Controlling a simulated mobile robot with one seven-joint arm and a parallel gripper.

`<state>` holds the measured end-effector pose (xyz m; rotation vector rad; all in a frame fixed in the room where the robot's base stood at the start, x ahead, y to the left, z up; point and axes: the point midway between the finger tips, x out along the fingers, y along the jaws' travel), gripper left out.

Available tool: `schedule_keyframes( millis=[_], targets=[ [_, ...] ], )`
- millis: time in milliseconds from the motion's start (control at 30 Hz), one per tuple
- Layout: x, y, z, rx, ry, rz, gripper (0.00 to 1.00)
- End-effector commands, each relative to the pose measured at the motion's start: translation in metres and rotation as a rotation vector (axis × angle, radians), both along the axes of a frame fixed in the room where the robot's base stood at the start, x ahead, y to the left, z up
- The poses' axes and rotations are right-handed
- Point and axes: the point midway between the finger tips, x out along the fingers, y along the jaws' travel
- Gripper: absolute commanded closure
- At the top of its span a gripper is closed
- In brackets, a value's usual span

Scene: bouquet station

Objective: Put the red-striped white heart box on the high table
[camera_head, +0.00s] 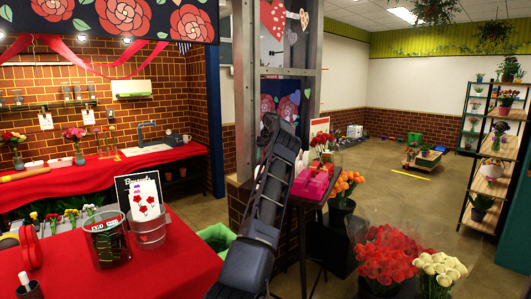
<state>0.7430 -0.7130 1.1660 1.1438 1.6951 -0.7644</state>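I cannot make out a red-striped white heart box in this view. A tall, narrow dark table (304,203) stands just right of my arm, with pink boxes (312,181) on top; I cannot tell for sure that it is the high table. My dark arm rises through the middle of the view and hides part of the post and the table's left side. My gripper (279,124) seems to be at the arm's upper end, against a dark background; its fingers and any hold are unclear.
A red-covered table (170,262) at lower left holds a dark glass container (107,240) and a metal bucket (148,229). Red roses (388,258) and white flowers (440,268) stand at lower right. A plant shelf (490,165) is at far right. Open floor (385,187) lies behind.

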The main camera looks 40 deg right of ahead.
Motion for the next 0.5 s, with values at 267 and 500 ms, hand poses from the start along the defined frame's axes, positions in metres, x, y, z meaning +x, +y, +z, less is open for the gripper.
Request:
schedule_keyframes(
  millis=[267,500],
  targets=[
    [0.005,-0.01,0.025,-0.001,-0.001,-0.001,0.44],
    [0.005,-0.012,0.032,-0.001,0.0,0.0,0.44]
  ],
)
